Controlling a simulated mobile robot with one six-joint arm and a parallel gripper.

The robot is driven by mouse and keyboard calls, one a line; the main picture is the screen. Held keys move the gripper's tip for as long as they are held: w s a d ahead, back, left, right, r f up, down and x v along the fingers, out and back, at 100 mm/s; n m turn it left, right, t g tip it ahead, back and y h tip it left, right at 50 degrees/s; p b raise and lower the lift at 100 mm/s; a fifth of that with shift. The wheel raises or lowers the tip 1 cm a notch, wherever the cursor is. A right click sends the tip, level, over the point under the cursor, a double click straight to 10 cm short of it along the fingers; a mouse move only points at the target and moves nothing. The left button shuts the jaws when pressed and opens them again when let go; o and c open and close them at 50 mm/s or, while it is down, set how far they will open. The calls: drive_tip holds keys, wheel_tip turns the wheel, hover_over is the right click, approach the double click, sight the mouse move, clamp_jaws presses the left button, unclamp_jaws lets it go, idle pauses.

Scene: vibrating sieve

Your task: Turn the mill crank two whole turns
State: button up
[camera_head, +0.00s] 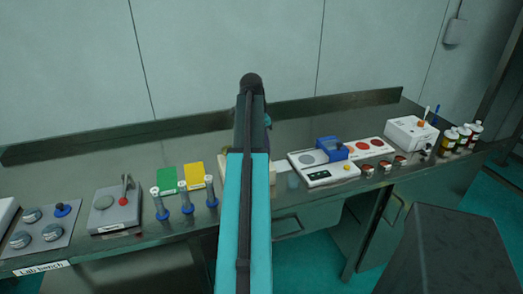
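I cannot make out for certain which device is the mill. A grey box (115,209) at the left of the bench carries an upright metal lever (126,186) and a red knob (123,201); this may be a crank, but I cannot tell. A pale object (272,178) in the middle is mostly hidden behind my teal arm, so a crank there could be out of sight. My arm reaches forward over the bench centre. My gripper does not show; the arm's own links cover the place where its end would be.
The metal bench (300,140) has a raised back edge. Blue posts (186,198) and yellow and green cards (195,175) stand left of my arm. A white panel with a blue block (331,149), small jars, a white box (410,133) and bottles (462,136) stand right.

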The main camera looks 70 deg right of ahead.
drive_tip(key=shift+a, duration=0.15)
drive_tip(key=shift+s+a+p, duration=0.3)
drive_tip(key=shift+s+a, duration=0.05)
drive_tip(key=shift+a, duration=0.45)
